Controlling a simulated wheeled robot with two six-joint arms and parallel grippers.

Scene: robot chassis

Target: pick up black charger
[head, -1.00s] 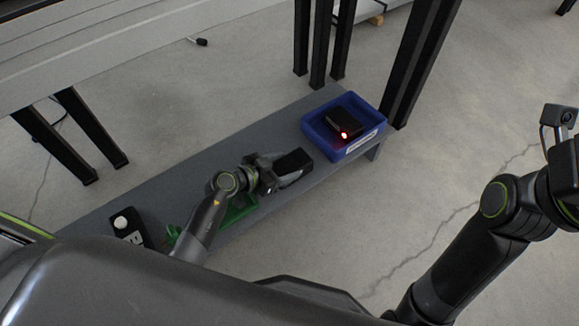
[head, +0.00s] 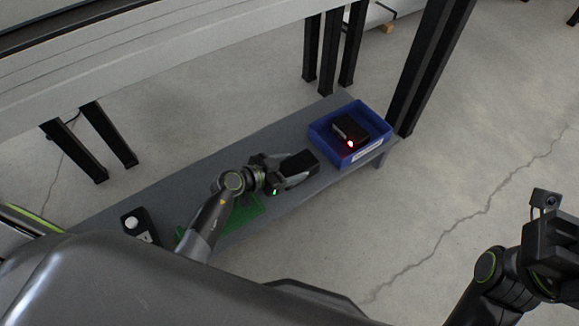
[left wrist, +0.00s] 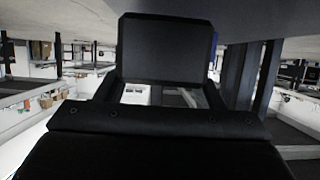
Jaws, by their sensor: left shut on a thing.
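My left gripper (head: 292,177) is shut on the black charger (head: 300,164), a dark box-shaped block, just above the grey bench in the head view. In the left wrist view the charger (left wrist: 166,48) shows as a dark rectangle straight ahead, beyond my gripper body. The fingers are hard to make out there. My right gripper (head: 556,262) is at the right edge, over the floor and far from the bench; its jaws do not show clearly.
A blue bin (head: 351,157) stands at the bench's right end, holding a black device (head: 350,132) with a red light. A green tray (head: 248,213) lies partly behind my left arm. A black box with a white knob (head: 139,226) is at left. Black table legs (head: 430,65) rise behind the bench (head: 180,185).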

